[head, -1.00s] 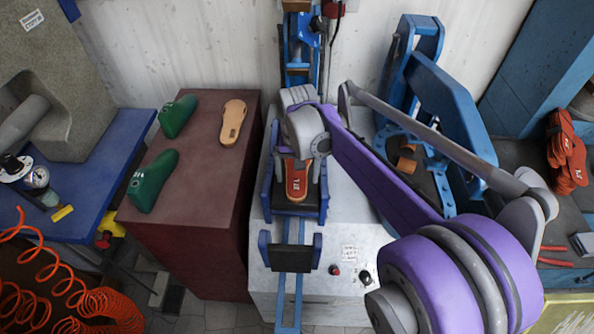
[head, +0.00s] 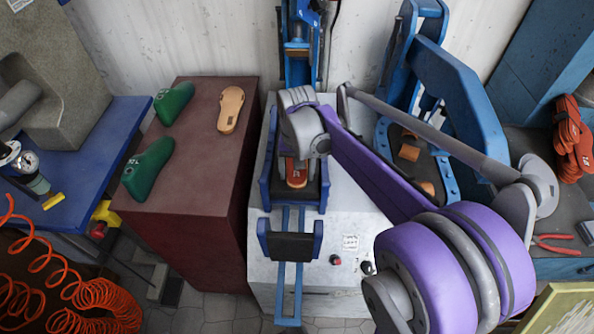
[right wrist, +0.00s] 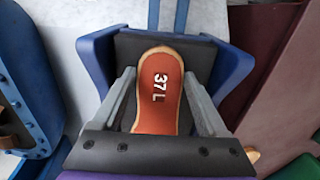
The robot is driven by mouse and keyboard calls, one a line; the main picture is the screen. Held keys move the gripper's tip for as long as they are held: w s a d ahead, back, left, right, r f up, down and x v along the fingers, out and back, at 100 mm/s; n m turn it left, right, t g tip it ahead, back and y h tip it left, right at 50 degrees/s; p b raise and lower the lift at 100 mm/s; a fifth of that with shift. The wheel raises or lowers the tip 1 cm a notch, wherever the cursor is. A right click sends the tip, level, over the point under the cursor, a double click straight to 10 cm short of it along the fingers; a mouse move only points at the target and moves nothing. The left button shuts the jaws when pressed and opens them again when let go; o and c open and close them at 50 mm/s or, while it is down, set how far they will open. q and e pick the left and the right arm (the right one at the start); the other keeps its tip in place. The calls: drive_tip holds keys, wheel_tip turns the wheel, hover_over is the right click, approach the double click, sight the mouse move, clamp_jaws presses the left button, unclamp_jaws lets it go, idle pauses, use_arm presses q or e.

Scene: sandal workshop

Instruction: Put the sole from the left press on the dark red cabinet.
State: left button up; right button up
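The orange-red sole marked 37 L (right wrist: 158,95) lies on the dark pad of the left press (right wrist: 232,80), its rim pale. In the head view the sole (head: 297,175) shows only in part under my right gripper (head: 301,168). In the right wrist view the right gripper (right wrist: 160,78) has one finger on each side of the sole, with narrow gaps, so it looks open. The left press (head: 324,190) has blue side walls. The dark red cabinet (head: 190,150) stands left of it. My left gripper is out of view.
On the cabinet, two green lasts (head: 148,168) stand along the left side and a tan sole (head: 231,110) lies at the back right. The cabinet top's front right is clear. Another blue press (head: 455,95) stands to the right.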

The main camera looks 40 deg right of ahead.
drive_tip(key=c, duration=0.7)
drive_tip(key=shift+w+d+r+p, duration=0.35)
drive_tip(key=shift+w+r+p, duration=0.1)
drive_tip(key=shift+r, duration=0.1)
drive_tip(key=shift+w+d+r+p, duration=0.3)
drive_tip(key=shift+r+p, duration=0.1)
drive_tip(key=shift+r, duration=0.15)
